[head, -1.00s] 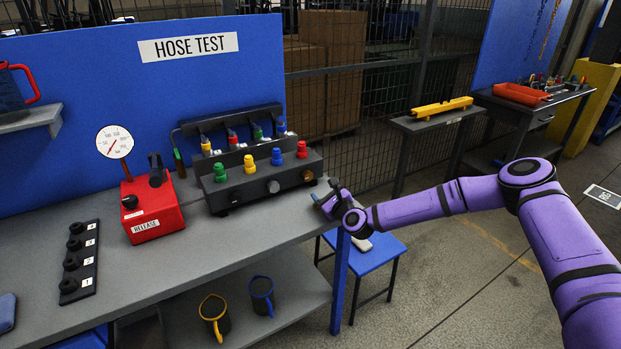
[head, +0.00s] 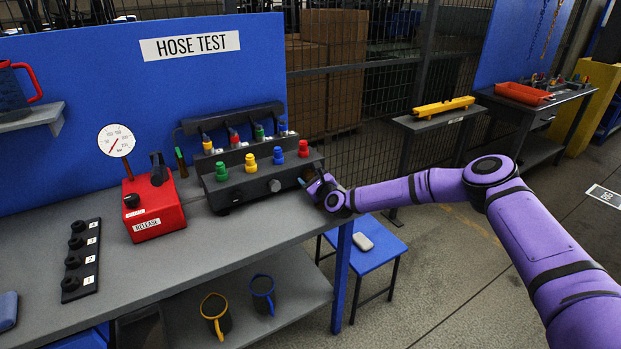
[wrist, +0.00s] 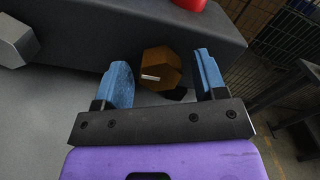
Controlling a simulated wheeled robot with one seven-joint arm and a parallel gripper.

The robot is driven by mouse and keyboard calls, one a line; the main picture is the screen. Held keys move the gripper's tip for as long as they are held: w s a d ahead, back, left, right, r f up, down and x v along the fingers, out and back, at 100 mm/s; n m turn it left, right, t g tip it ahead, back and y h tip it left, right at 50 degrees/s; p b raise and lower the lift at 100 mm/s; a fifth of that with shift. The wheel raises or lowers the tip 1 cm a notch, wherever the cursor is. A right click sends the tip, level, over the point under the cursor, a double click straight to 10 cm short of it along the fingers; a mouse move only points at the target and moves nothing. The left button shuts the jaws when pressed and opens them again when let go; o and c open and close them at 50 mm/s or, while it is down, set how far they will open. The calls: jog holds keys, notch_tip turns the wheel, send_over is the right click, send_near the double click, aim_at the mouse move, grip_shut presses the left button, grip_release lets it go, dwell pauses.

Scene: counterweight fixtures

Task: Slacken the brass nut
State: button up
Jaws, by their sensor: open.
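The brass nut (wrist: 160,69) is a brown-gold hexagonal piece on the front face of the dark valve block (head: 226,188), at the block's right end. A short pale mark shows on its face. My gripper (wrist: 162,82) is open, with one blue fingertip pad on each side of the nut. In the wrist view there is a visible gap between the nut and each pad, so I see no grip on it. In the head view my gripper (head: 312,183) hides the nut at the block's right front corner.
A silver hex knob (head: 274,186) sits left of the nut on the same face. Green, yellow, blue and red caps stand on top. A red RELEASE box (head: 152,207) with a gauge is further left. A blue stool (head: 366,247) stands below the bench's right edge.

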jog(key=c, duration=0.9)
jog(key=n, duration=0.4)
jog(key=shift+n, duration=0.4)
jog(key=n, duration=0.4)
jog(key=shift+r+n, duration=0.1)
jog(key=shift+n, duration=0.2)
jog(key=n, duration=0.4)
jog(key=shift+n, duration=2.1)
